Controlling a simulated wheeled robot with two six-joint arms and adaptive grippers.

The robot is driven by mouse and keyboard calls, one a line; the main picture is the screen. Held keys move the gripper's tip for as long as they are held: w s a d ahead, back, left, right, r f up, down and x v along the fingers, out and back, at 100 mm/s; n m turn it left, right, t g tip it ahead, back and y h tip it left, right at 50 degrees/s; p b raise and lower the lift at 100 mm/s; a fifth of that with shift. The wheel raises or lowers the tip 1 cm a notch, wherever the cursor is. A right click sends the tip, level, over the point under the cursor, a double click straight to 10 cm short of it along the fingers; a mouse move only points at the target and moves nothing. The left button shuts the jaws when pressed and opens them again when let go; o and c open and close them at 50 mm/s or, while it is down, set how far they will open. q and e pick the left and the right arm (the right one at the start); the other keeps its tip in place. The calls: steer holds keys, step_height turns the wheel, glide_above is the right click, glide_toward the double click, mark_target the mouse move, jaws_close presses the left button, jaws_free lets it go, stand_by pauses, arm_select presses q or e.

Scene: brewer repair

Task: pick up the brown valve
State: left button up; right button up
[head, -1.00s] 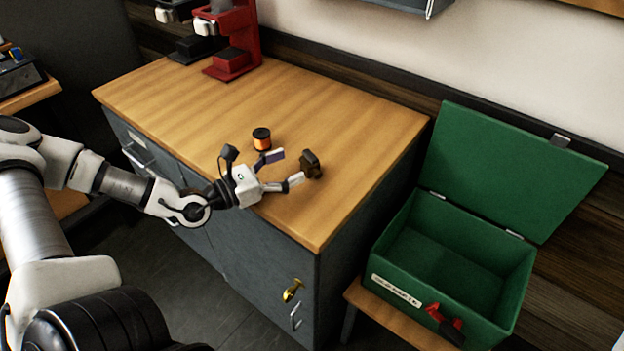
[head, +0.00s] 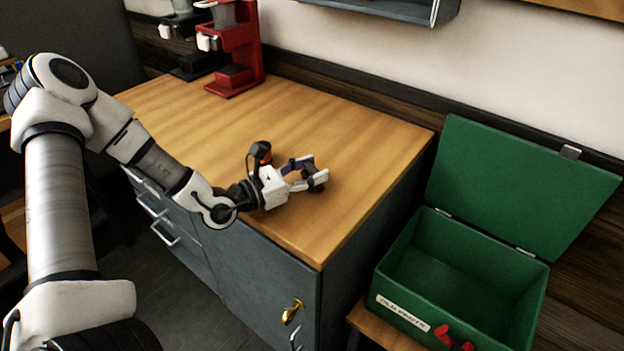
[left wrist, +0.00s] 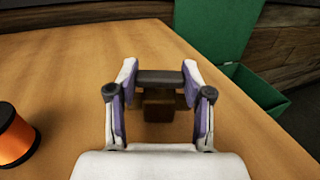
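The brown valve (head: 318,186) is on the wooden counter near its front right edge. It is small and dark, partly hidden by my left gripper (head: 309,169) in the head view. In the left wrist view the valve (left wrist: 160,106) shows a brown block with a dark bar across it. The two fingers of my left gripper (left wrist: 160,72) are on either side of the bar, and its ends meet the finger pads. The gripper looks shut on it. I see no clear lift from the counter. My right gripper is not in view.
An orange and black spool (left wrist: 15,136) stands beside my left gripper, mostly hidden in the head view. A red brewer (head: 235,50) stands at the back of the counter. An open green box (head: 458,275) stands on a lower bench at right, past the counter edge.

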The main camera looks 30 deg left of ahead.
arm_select(q)
steer(key=c, duration=0.5)
steer(key=shift+r, duration=0.1)
